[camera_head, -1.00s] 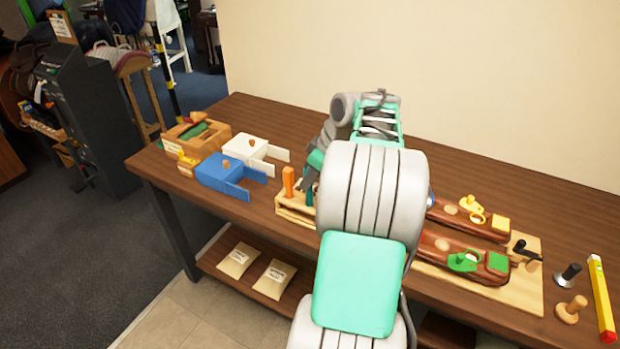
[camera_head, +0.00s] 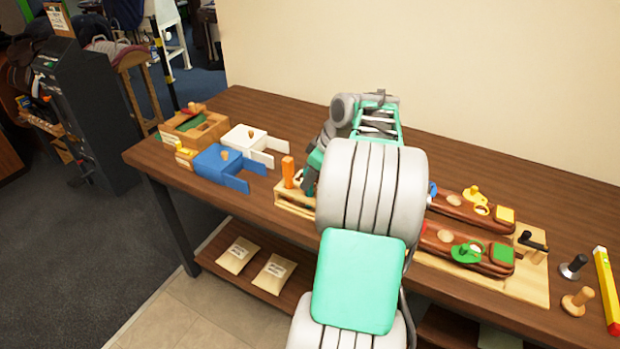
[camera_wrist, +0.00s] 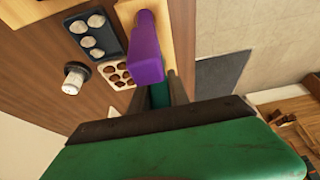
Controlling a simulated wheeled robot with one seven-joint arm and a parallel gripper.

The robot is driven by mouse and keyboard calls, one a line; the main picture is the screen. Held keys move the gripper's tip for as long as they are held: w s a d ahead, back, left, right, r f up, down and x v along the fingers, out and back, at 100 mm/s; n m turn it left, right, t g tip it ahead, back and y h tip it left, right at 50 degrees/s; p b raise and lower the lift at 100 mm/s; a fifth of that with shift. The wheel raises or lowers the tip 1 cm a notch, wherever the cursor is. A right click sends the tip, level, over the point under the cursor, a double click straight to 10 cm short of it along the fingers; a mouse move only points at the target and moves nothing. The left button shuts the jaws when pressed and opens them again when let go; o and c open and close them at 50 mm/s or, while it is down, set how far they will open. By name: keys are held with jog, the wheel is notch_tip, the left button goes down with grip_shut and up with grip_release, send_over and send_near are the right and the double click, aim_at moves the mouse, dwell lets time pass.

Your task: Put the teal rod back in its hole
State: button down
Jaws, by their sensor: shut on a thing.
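The teal rod (camera_wrist: 159,95) shows in the wrist view as a small piece between the two fingers of my gripper (camera_wrist: 165,92), which is shut on it. Most of the rod is hidden by the gripper and a purple piece. In the head view my gripper (camera_head: 309,187) is at the pale wooden holder (camera_head: 295,202), just right of an orange rod (camera_head: 288,172). My arm covers the holder's right part. The hole for the teal rod is hidden, and I cannot tell whether the rod's lower end is in it.
The purple piece (camera_wrist: 146,50) stands close by my gripper in the wrist view. A dark tray (camera_wrist: 95,34) and a pale tray with holes (camera_wrist: 117,74) lie beside the holder.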

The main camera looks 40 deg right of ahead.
jog(key=shift+f, duration=0.1)
jog(key=c, duration=1.2)
grip_release()
jog(key=shift+o, duration=0.2)
